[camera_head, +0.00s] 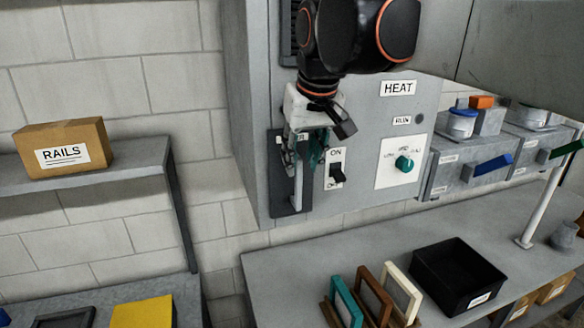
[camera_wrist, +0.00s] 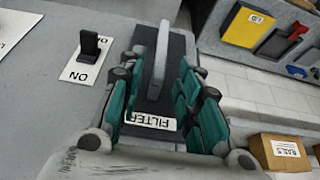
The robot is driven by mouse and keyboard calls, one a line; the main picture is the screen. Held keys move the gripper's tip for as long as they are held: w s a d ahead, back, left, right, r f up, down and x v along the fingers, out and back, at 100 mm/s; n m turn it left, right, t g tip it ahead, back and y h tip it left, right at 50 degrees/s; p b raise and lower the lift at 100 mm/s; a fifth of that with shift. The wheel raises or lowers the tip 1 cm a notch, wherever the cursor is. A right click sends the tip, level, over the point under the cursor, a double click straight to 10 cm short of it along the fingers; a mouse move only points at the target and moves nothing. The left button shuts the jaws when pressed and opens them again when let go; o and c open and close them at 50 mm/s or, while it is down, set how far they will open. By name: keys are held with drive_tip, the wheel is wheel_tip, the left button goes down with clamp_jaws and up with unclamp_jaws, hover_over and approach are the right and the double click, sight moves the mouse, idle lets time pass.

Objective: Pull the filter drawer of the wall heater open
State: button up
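The wall heater (camera_head: 258,120) is a grey cabinet on the block wall. Its filter drawer has a narrow dark front (camera_head: 291,206) at the lower left, with a pale upright bar handle (camera_head: 298,186). In the wrist view the dark drawer front (camera_wrist: 177,48) carries a FILTER label (camera_wrist: 151,121) and the grey handle (camera_wrist: 159,68). My gripper (camera_head: 305,152) is at the upper part of the handle. Its teal-padded fingers are open, one on each side of the handle, with gaps visible in the wrist view. The drawer front looks flush with the cabinet.
An ON/OFF switch (camera_head: 337,175) and a teal heat knob (camera_head: 404,163) are right of the drawer. A shelf (camera_head: 130,166) with a RAILS box (camera_head: 62,147) is at left. Below right, a bench (camera_head: 285,262) holds framed filters and a black bin (camera_head: 458,275).

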sight(300, 167)
drive_tip(key=shift+x, duration=2.55)
clamp_jaws()
